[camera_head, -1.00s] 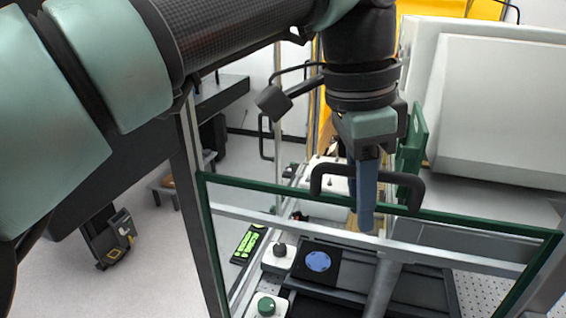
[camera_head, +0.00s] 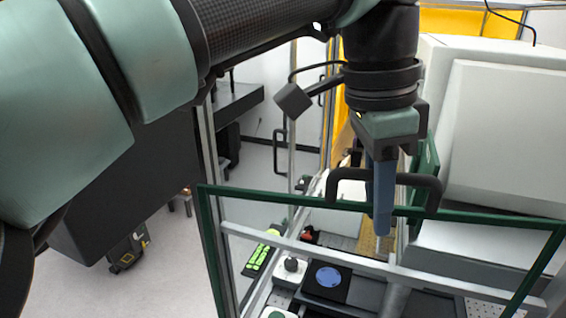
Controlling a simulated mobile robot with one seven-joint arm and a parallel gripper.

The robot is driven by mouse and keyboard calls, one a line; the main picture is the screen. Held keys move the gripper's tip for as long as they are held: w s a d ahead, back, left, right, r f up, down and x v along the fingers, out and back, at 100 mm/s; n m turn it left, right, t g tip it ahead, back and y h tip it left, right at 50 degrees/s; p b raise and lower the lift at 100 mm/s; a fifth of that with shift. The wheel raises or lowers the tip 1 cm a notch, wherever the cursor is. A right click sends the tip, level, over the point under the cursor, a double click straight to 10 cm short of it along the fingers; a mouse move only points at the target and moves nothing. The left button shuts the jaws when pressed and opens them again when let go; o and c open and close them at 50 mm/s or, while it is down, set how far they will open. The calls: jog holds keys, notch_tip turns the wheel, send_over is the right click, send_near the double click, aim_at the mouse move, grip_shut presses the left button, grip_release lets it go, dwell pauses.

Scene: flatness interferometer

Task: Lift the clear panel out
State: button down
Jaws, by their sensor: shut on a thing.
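The clear panel (camera_head: 300,199) stands upright with a green frame along its top and sides. A black bar handle (camera_head: 425,184) sits on its top edge. My gripper (camera_head: 383,195) points down from above and is shut on the handle near its middle. The blue fingers cover that part of the bar, and only one finger shows clearly. The instrument's interior shows through the panel. The panel's lower edge is outside the view.
A grey rail (camera_head: 290,246) crosses below the panel's top edge. Inside are a black plate with a blue disc (camera_head: 328,277), a knob (camera_head: 291,265) and a green-lit display (camera_head: 262,253). A large white housing (camera_head: 500,130) stands close at the right.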

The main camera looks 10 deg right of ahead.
jog(key=shift+r, duration=0.25)
